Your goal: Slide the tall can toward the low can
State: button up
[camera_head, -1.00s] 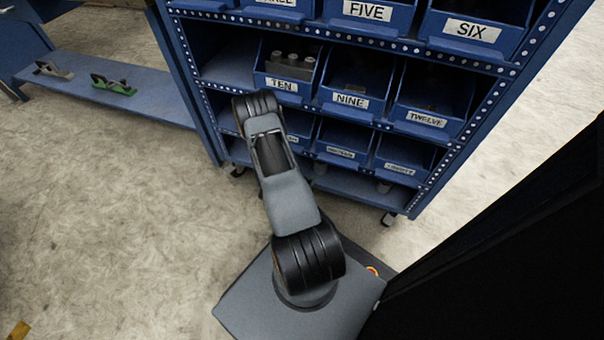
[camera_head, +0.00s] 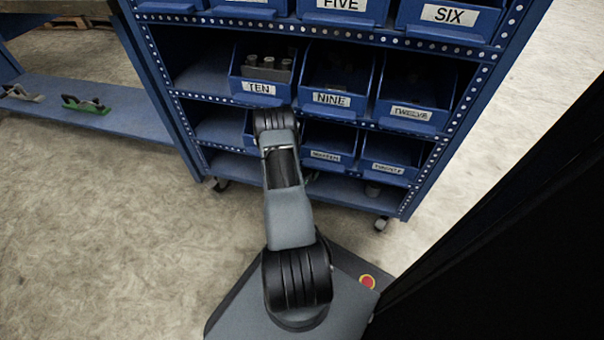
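I cannot make out a tall can or a low can in this view. My arm reaches up from my base toward the shelf rack, and its far visible joint overlaps the front of the rack below the bin labelled TEN. My gripper is not in view.
A blue wheeled rack (camera_head: 438,165) holds rows of labelled blue bins. Bin TEN (camera_head: 262,100) holds several grey cylindrical parts. Bins NINE (camera_head: 338,112) and TWELVE (camera_head: 405,120) are beside it. The concrete floor (camera_head: 90,230) is clear at left.

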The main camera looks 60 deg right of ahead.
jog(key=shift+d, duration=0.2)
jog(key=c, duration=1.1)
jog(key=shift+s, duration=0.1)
